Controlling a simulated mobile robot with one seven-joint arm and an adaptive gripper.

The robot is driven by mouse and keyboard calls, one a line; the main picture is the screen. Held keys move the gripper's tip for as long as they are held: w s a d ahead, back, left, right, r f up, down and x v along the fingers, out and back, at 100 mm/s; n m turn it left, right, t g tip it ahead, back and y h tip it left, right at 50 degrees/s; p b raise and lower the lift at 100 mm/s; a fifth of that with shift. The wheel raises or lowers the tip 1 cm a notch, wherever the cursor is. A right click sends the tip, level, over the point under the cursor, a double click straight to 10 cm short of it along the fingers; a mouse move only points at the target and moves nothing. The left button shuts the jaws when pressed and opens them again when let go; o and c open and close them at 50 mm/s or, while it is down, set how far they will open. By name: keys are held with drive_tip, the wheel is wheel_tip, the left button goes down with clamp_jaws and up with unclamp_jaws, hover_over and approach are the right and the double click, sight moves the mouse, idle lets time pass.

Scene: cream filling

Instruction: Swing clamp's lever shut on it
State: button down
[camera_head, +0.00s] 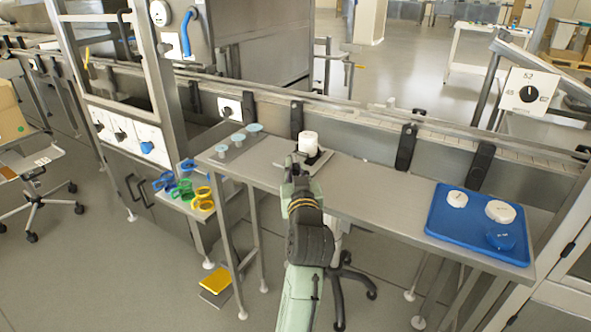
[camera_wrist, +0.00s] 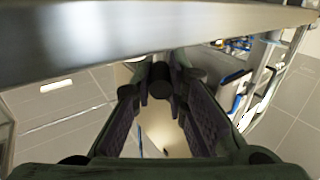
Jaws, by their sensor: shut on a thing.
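A white jar (camera_head: 308,140) stands upright in the dark clamp (camera_head: 317,157), on a flat plate on the steel bench. My gripper (camera_head: 296,168) is at the bench's front edge, just before the clamp and slightly left of it. In the wrist view, my gripper (camera_wrist: 160,76) has its fingers closed around a dark, round-ended piece, the clamp's lever (camera_wrist: 160,84). The rest of the lever and most of the clamp are hidden by my gripper in the head view. I cannot tell the lever's exact angle.
The steel bench (camera_head: 368,193) has bare room right of the clamp. A blue tray (camera_head: 452,226) holds white and blue lids at the right. Small pale-topped cups (camera_head: 238,139) stand at the left. Coloured rings (camera_head: 184,188) lie on a lower shelf. A conveyor rail runs behind.

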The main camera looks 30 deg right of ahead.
drive_tip(key=shift+r, duration=0.1)
drive_tip(key=c, duration=1.6)
unclamp_jaws()
drive_tip(key=shift+o, duration=0.2)
drive_tip(key=v, duration=0.7)
drive_tip(key=shift+s, duration=0.25)
drive_tip(key=shift+w+a, duration=0.1)
drive_tip(key=shift+a, duration=0.05)
